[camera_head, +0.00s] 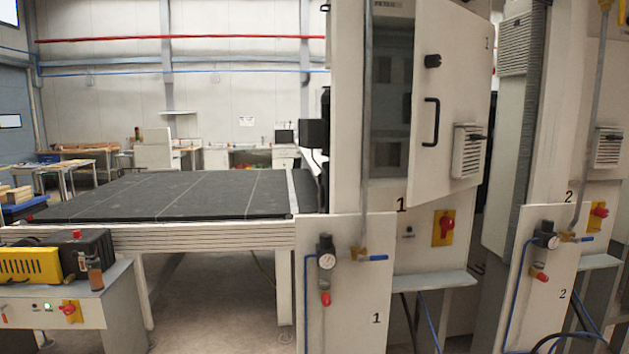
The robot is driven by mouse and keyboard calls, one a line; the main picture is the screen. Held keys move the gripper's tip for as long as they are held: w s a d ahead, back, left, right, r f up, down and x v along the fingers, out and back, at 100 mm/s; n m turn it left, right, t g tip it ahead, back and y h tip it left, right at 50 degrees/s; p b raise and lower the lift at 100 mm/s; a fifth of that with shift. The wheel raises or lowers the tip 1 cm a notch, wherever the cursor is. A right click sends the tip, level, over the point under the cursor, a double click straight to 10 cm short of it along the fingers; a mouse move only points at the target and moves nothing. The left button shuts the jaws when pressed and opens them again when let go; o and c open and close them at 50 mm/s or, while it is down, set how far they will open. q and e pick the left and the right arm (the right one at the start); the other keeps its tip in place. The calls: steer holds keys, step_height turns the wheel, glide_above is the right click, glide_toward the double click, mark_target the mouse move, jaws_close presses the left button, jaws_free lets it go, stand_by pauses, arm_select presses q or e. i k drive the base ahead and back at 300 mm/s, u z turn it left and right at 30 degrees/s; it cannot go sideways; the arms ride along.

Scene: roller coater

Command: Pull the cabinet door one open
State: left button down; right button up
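The cabinet door one (458,95) is a white panel with a small "1" near its upper right corner. It stands swung out from the white cabinet (346,130), with its left edge away from the frame and the dark interior (390,105) showing to its left. A black D-shaped handle (431,122) is on the door's left side, below a black knob (432,61). A louvred vent (468,152) is at its lower right. Neither of my grippers is in view, and nothing touches the handle.
A shelf (437,281) juts out below the door. Panel one (345,300) in front carries a gauge (326,261) and a blue-handled valve (372,257). A vertical pipe (367,120) runs up the cabinet. A black-topped conveyor table (165,195) stands left. Machine two is at right.

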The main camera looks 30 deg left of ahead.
mark_target(457, 92)
steer(key=u, duration=0.25)
steer(key=i, duration=1)
